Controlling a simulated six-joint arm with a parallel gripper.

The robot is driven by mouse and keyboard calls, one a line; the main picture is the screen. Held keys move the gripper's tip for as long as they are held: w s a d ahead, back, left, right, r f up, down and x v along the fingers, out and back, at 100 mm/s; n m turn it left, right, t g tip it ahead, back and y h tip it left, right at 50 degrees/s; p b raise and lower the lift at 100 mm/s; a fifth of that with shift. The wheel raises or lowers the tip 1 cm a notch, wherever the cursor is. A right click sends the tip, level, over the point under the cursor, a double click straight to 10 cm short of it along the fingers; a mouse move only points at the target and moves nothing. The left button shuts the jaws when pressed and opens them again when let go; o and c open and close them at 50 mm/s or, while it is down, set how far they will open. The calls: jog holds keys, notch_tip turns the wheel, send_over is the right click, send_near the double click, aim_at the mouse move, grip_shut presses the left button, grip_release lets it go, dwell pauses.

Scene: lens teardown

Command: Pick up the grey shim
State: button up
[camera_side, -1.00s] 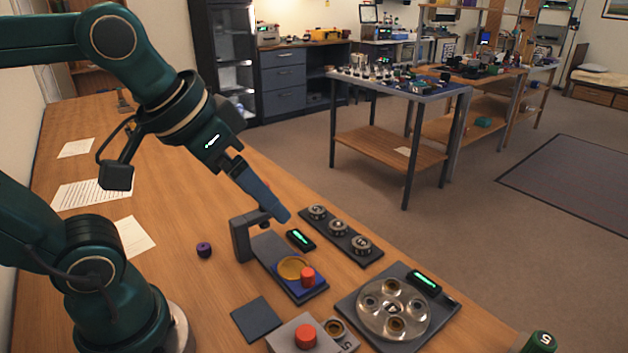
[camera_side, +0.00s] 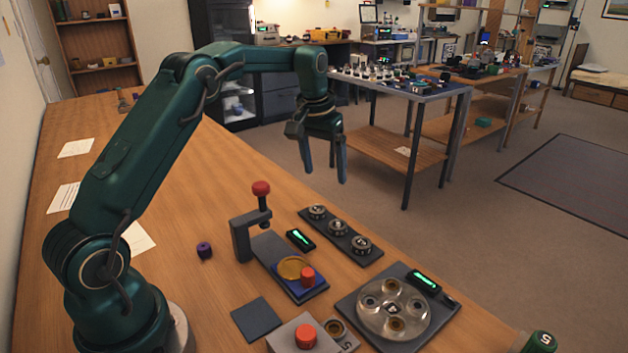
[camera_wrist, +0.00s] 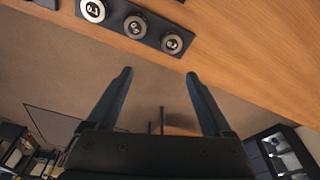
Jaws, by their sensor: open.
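My gripper (camera_side: 325,176) is open and empty, pointing down, high up near the table's far edge. Its two parted fingers also show in the wrist view (camera_wrist: 160,73) with nothing between them. I cannot tell for sure which piece is the grey shim. My gripper is well clear of them.
A small press (camera_side: 241,240) with a red knob (camera_side: 261,188) stands left of the rack. A gold ring (camera_side: 291,267) and a red-topped piece (camera_side: 308,277) are at its base.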

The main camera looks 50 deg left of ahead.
jog(key=g, duration=0.1)
send_over(317, 209)
jog(key=shift+n, duration=0.3)
jog(key=f, duration=0.6)
jog(key=shift+s, duration=0.3)
jog(key=shift+w+f, duration=0.15)
jog(key=shift+f, duration=0.9)
jog(key=shift+w+f, duration=0.1)
jog(key=shift+f, duration=0.9)
grip_shut()
